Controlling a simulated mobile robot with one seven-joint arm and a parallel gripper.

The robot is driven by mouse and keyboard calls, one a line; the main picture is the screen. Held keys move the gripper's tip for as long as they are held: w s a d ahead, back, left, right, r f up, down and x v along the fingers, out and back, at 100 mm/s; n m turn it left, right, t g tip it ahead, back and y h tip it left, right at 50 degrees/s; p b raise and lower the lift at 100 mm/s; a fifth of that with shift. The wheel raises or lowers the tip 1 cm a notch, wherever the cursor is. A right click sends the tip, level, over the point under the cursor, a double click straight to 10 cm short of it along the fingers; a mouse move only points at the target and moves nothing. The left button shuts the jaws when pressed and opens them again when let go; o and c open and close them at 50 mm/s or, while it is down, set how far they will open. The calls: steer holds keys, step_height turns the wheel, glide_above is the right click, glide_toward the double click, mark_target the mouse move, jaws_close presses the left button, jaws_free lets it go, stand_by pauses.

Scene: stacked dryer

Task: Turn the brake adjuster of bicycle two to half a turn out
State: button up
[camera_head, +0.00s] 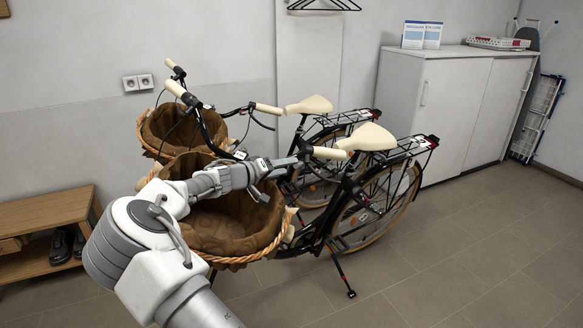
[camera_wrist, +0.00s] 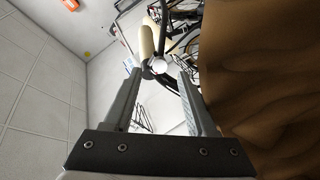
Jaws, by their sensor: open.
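Two black bicycles with cream saddles and wicker baskets stand side by side in the head view, a near bicycle (camera_head: 345,205) and a far bicycle (camera_head: 310,140). I cannot read which is bicycle two. My gripper (camera_head: 303,157) reaches over the near basket to the near handlebar, by its cream grip (camera_head: 328,153). In the wrist view my gripper (camera_wrist: 158,78) is open. A cream grip (camera_wrist: 147,42) and a small pale round part (camera_wrist: 158,65) show at or just beyond the gap between the fingertips. I cannot tell whether that part is the brake adjuster, or whether a finger touches it.
The brown-lined near basket (camera_head: 228,222) lies under my arm and fills the right of the wrist view. A wooden bench (camera_head: 45,212) stands left and a white cabinet (camera_head: 450,105) at the back right. The tiled floor (camera_head: 440,265) is clear at the front right.

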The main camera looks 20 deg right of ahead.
mark_target(298, 165)
steer(key=shift+x, duration=1.65)
jaws_close()
